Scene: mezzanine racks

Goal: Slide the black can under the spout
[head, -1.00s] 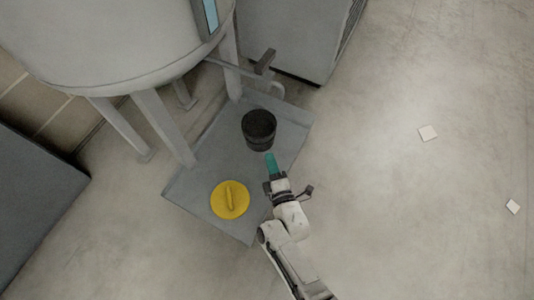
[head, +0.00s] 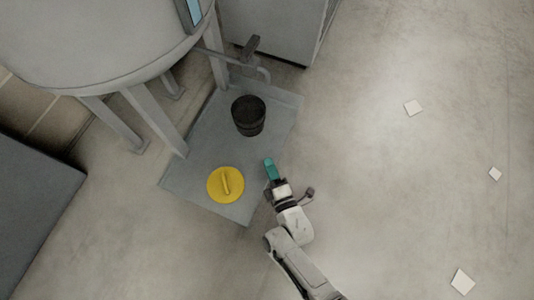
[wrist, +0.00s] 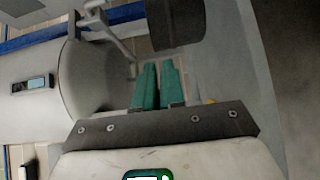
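The black can (head: 248,117) stands upright on a grey mat (head: 207,143), in front of and slightly left of the spout. The spout (head: 264,73) is a thin bent pipe from the big grey tank, with a dark handle (head: 250,48). My gripper (head: 268,162) has teal fingers and is near the mat's right edge, on the near side of the can and apart from it. In the wrist view the fingers (wrist: 158,72) are together with only a thin gap and nothing between them. The can (wrist: 176,25) shows above them, the spout pipe (wrist: 118,40) to the left.
A yellow lid (head: 226,185) with a raised handle lies on the mat's near part, left of my gripper. The grey tank (head: 100,40) stands on legs behind. A grey cabinet (head: 275,30) is behind right. Pale squares (head: 413,107) lie on open floor at right.

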